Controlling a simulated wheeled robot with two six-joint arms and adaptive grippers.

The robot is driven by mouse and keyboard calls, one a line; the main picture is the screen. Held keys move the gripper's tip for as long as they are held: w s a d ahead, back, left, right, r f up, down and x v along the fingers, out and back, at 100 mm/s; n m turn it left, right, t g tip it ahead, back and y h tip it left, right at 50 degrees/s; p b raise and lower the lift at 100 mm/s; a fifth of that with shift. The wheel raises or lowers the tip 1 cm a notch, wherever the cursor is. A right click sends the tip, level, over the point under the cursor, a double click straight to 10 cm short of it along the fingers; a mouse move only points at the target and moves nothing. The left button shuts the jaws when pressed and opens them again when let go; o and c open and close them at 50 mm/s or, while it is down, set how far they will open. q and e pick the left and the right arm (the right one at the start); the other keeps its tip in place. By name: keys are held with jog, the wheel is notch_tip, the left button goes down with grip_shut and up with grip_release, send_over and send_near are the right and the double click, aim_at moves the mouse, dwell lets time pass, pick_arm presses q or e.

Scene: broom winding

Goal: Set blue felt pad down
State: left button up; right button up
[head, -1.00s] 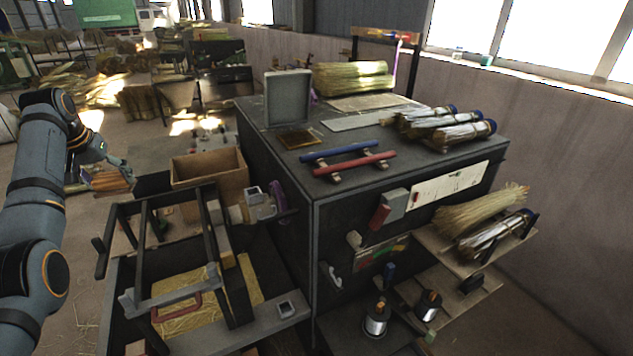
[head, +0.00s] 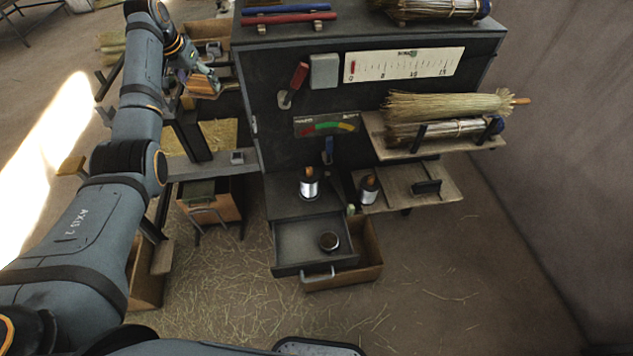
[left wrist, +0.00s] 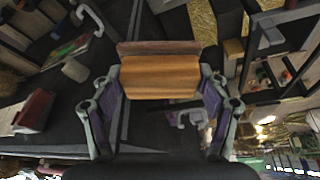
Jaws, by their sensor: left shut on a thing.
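My left gripper (head: 207,80) is at the upper left of the head view, beside the left side of the dark cabinet (head: 262,100). It is shut on an orange-brown wooden block (left wrist: 160,77) with a darker reddish-brown strip along one edge. In the left wrist view the block lies across the space between the two fingers (left wrist: 160,100). I see no blue felt on the faces of the block that show; its other side is hidden. I cannot make out a separate blue felt pad. My right gripper is not in view.
An open drawer (head: 290,243) with a small round dark thing (head: 329,241) juts out low on the cabinet. Side shelves (head: 440,145) hold straw bundles. A red-handled lever (head: 298,76) is on the cabinet front. Straw-strewn floor (head: 430,270) is open at lower right.

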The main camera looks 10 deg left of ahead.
pick_arm(q)
jog(key=s+d+f+m+h+b, duration=0.1)
jog(key=s+f+m+b, duration=0.25)
jog(key=f, duration=1.15)
jog(key=s+d+f+m+g+h+b, duration=0.2)
jog(key=s+d+f+m+b, duration=0.4)
jog(key=s+f, duration=0.7)
jog(key=s+d+f+m+g+h+b, duration=0.1)
jog(key=s+d+f+m+b, duration=0.45)
jog(key=s+f, duration=0.75)
jog(key=n+b, duration=0.1)
jog(key=b, duration=0.4)
send_near(298, 248)
jog(key=shift+w+d+f, duration=0.15)
jog(key=shift+d+f, duration=0.35)
jog(key=shift+d, duration=0.2)
jog(key=shift+d+f, duration=0.1)
jog(key=shift+w+d+f, duration=0.15)
jog(key=shift+f, duration=1.6)
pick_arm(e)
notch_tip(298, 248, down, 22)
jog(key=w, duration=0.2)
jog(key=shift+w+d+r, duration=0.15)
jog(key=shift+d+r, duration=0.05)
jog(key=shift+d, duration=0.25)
